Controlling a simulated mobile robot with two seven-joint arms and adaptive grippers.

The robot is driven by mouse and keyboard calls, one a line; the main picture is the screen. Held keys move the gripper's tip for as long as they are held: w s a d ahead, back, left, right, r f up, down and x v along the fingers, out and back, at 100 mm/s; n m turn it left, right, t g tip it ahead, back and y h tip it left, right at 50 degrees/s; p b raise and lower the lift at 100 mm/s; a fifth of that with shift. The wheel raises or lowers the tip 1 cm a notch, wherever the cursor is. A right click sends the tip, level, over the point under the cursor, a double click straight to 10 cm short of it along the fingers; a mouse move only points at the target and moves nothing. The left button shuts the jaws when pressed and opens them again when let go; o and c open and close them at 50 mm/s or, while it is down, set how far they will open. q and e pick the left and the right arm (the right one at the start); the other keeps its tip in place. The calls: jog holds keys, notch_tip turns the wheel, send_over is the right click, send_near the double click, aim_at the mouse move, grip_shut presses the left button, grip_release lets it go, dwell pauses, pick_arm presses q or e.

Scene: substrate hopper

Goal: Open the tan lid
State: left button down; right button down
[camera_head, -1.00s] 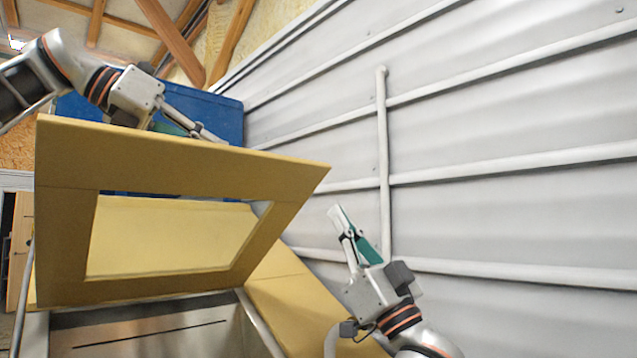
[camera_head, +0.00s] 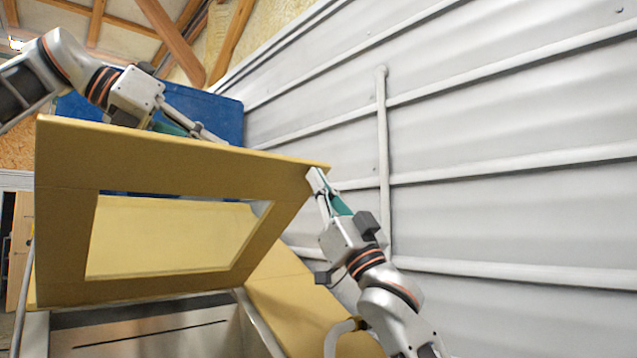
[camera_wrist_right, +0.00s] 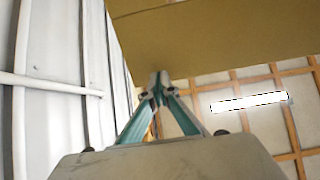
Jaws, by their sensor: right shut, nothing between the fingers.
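The tan lid (camera_head: 170,165) stands tilted up over the hopper, with a rectangular window in its middle. Its underside also fills the top of the right wrist view (camera_wrist_right: 210,35). My right gripper (camera_head: 316,177) is shut and empty at the lid's upper right corner; in the right wrist view its fingertips (camera_wrist_right: 158,85) meet close to the lid's surface. I cannot tell whether they touch it. My left gripper (camera_head: 212,136) is at the lid's top edge, partly hidden behind it, and its fingers' state is unclear.
The metal hopper (camera_head: 150,335) opens below the lid, with a tan side panel (camera_head: 290,300) to its right. A blue panel (camera_head: 215,112) stands behind the lid. A grey ribbed wall (camera_head: 500,120) with a vertical pipe (camera_head: 383,160) is on the right.

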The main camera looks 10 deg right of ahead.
pick_arm(q)
jog(key=shift+w+a+f, duration=0.15)
jog(key=shift+w+f, duration=0.05)
jog(key=shift+w, duration=0.05)
jog(key=shift+d+f, duration=0.1)
jog(key=shift+d, duration=0.15)
pick_arm(e)
jog(key=shift+w+a+r+g, duration=0.15)
jog(key=shift+w+r, duration=0.2)
jog(key=shift+r, duration=0.2)
jog(key=shift+w+a+r+g, duration=0.15)
jog(key=shift+w+r, duration=0.15)
jog(key=shift+r, duration=0.25)
jog(key=shift+w+a, duration=0.1)
jog(key=shift+w, duration=0.05)
pick_arm(q)
jog(key=shift+s, duration=0.1)
pick_arm(e)
jog(key=shift+a, duration=0.15)
pick_arm(q)
jog(key=c, duration=2.1)
grip_release()
jog(key=shift+s, duration=0.1)
pick_arm(e)
jog(key=shift+f, duration=0.1)
pick_arm(q)
jog(key=shift+a, duration=0.1)
